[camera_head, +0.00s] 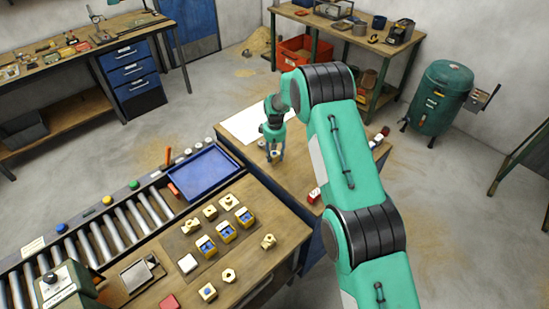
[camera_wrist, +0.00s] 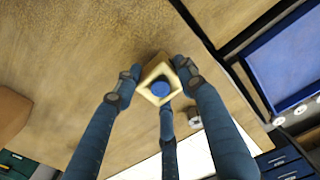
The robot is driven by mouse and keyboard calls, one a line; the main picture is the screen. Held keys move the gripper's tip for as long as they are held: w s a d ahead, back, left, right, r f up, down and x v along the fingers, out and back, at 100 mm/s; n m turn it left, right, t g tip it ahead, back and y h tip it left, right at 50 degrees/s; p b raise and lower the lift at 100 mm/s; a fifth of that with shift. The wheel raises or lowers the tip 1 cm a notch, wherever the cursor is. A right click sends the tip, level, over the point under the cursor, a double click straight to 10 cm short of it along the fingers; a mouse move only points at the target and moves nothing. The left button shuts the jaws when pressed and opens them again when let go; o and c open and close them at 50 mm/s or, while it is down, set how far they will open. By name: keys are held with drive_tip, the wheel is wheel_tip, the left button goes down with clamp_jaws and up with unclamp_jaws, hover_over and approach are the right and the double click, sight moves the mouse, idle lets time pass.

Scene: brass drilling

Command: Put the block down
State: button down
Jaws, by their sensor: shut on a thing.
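My gripper (camera_head: 275,153) is over the wooden table (camera_head: 300,178) in the head view, pointing down. In the wrist view its dark blue fingers (camera_wrist: 155,95) are closed around a block (camera_wrist: 147,92). The block is brass-coloured and square, with a round blue centre on the face turned to the camera. In the head view the block is small and mostly hidden between the fingers. I cannot tell whether its underside touches the table.
A white sheet (camera_head: 245,124) lies on the table's far left part. A blue tray (camera_head: 207,178) is at the left, by the roller conveyor (camera_head: 110,228). Several brass blocks stand on the front bench (camera_head: 245,275). Red-and-white items (camera_head: 314,195) sit near the table's right side. Bare wood surrounds the gripper.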

sight(275, 153)
drive_tip(key=shift+f, duration=0.9)
drive_tip(key=shift+f, duration=0.15)
drive_tip(key=c, duration=1)
unclamp_jaws()
drive_tip(key=shift+s, duration=0.1)
drive_tip(key=shift+c, duration=0.2)
drive_tip(key=shift+r+b, duration=0.35)
drive_tip(key=shift+r, duration=5.75)
drive_tip(key=shift+d+r, duration=0.1)
